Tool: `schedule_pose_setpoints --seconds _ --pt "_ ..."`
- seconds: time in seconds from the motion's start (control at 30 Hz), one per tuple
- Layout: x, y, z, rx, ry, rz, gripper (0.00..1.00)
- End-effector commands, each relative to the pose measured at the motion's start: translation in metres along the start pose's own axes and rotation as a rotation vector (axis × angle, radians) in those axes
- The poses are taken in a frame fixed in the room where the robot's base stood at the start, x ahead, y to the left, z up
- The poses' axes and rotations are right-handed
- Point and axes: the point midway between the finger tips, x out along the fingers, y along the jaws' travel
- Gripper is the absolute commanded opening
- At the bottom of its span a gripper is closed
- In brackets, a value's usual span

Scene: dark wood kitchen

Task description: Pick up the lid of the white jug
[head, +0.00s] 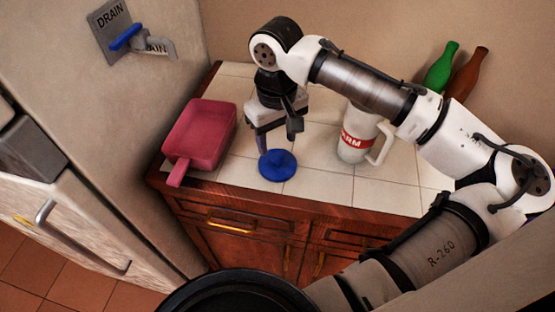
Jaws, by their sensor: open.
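A round blue lid (278,169) with a small raised knob lies on the white tiled counter near its front edge. The white jug (356,146) stands upright to the right, with a red label and a handle on its right side. My arm passes in front of its top, so I cannot see its mouth. My gripper (278,146) points down over the blue lid with its fingers apart. The fingertips are close to the lid's knob; I cannot tell whether they touch it.
A pink pan-like dish (202,134) sits on the counter at the left. A green bottle (441,66) and a brown bottle (467,74) are at the back right. A drain tap (148,41) sticks out at upper left. Tiles between lid and jug are clear.

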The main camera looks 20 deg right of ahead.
Motion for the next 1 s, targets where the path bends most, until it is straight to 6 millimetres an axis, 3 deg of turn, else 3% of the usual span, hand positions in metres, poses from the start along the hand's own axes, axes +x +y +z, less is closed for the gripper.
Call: schedule_pose_setpoints --seconds 0.33,0.63,1.0 --pt "0.043 0.001 0.002 -0.001 -0.002 0.000 0.54" --pt "0.048 0.000 0.002 -0.001 0.000 -0.001 0.52" --pt "0.048 0.000 0.002 -0.001 0.000 0.000 0.06"
